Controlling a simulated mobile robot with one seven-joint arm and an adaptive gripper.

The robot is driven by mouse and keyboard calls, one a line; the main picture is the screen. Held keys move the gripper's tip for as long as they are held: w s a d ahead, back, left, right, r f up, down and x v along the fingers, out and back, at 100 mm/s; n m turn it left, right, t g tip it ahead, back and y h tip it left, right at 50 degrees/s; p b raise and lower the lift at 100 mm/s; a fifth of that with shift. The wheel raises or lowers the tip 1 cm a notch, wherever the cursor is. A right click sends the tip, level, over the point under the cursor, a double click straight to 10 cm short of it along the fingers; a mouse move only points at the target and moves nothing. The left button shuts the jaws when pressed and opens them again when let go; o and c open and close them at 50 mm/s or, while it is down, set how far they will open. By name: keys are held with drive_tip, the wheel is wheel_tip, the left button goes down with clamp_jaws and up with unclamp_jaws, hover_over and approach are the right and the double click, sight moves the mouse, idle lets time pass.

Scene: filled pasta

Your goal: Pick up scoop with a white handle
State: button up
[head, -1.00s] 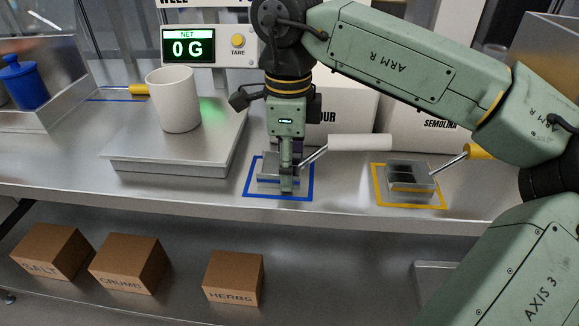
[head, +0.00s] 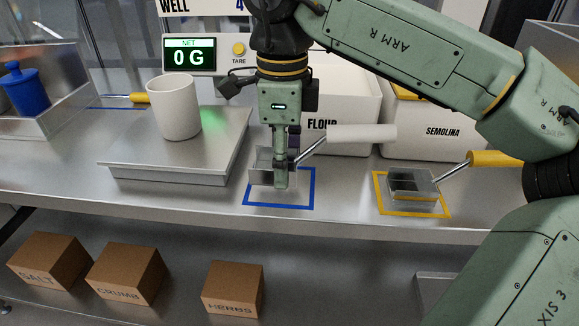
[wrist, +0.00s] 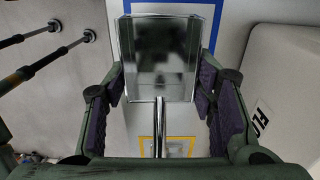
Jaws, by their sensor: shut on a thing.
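The scoop with a white handle (head: 360,134) is in the head view, its metal bowl (head: 262,160) raised above the blue square outline (head: 308,190) on the steel counter. My gripper (head: 283,180) is shut on the scoop, with its fingers at the bowl and the handle pointing to the right. In the wrist view the bowl (wrist: 160,55) sits between my two purple-padded fingers (wrist: 160,95). The metal shaft (wrist: 158,130) runs down from it. The white handle is not clearly seen there.
A yellow-handled scoop (head: 415,185) stands in a yellow outline to the right. A white cup (head: 174,106) stands on the scale (head: 175,160) to the left, whose display reads 0 G. Flour (head: 345,105) and semolina (head: 440,130) bins stand behind. Brown boxes (head: 125,275) sit on the lower shelf.

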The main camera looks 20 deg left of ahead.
drive_tip(key=s+a+r+b, duration=0.1)
drive_tip(key=s+a+b, duration=0.1)
drive_tip(key=s, duration=1.2)
drive_tip(key=shift+s+a+r, duration=0.15)
drive_tip(key=shift+a, duration=0.1)
drive_tip(key=shift+r, duration=0.1)
